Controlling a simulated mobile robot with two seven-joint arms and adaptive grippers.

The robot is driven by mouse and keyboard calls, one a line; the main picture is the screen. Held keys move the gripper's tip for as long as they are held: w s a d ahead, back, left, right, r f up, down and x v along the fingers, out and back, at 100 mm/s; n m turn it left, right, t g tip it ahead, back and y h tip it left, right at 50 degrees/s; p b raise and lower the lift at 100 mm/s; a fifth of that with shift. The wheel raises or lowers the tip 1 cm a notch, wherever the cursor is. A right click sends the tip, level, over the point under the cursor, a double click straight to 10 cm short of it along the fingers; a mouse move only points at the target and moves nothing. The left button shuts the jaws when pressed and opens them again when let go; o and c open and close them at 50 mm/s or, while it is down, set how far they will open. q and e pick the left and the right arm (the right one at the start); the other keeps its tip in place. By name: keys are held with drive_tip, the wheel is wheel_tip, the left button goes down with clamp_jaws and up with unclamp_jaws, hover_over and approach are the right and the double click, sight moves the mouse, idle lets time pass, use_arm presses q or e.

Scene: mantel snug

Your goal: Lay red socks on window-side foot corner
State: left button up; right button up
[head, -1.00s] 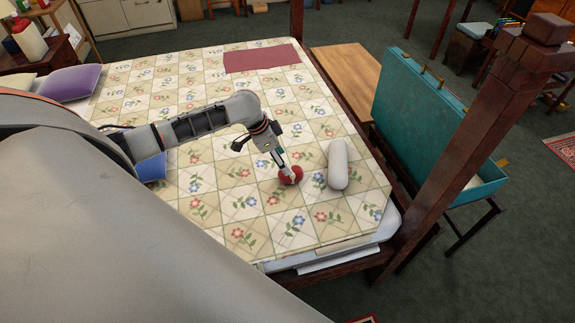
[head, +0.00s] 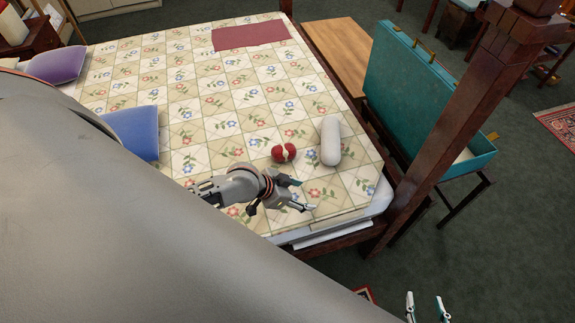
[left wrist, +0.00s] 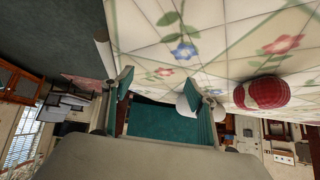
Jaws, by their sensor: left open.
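The red socks (head: 284,152), a rounded red bundle with a pale band, lie on the flowered quilt (head: 215,90) near the foot end of the bed, left of a white roll (head: 330,142). They also show in the left wrist view (left wrist: 262,93). My left gripper (head: 304,195) is open and empty. It is on the near side of the socks, apart from them, close to the bed's near edge. The teal fingers show apart in the left wrist view (left wrist: 162,100). My right gripper (head: 426,303) is open and empty at the bottom edge, off the bed.
A dark wooden bedpost (head: 450,125) rises at the near right corner. Beyond it stands an open teal case (head: 420,95). A wooden bench (head: 330,52) adjoins the bed. A maroon cloth (head: 250,35) and a blue pillow (head: 130,132) lie on the bed. A window (left wrist: 20,145) shows in the left wrist view.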

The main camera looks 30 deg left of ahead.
use_arm(q)
drive_tip(key=s+d, duration=0.1)
drive_tip(key=s, duration=0.1)
drive_tip(key=s+d+n+t, duration=0.1)
drive_tip(key=s, duration=0.1)
drive_tip(key=s+d+t, duration=0.1)
drive_tip(key=s, duration=0.1)
drive_tip(key=shift+s+d+f+n, duration=0.1)
drive_tip(key=shift+s+f+n, duration=0.05)
drive_tip(key=shift+s+n, duration=0.2)
drive_tip(key=shift+n+t+y, duration=0.45)
drive_tip(key=shift+t+y, duration=0.35)
drive_tip(key=s, duration=0.1)
drive_tip(key=s+r, duration=0.1)
drive_tip(key=s, duration=0.3)
drive_tip(key=shift+s+a+r, duration=0.15)
drive_tip(key=shift+a+r, duration=0.1)
drive_tip(key=shift+a, duration=0.15)
drive_tip(key=c, duration=0.9)
drive_tip(key=shift+s, duration=0.2)
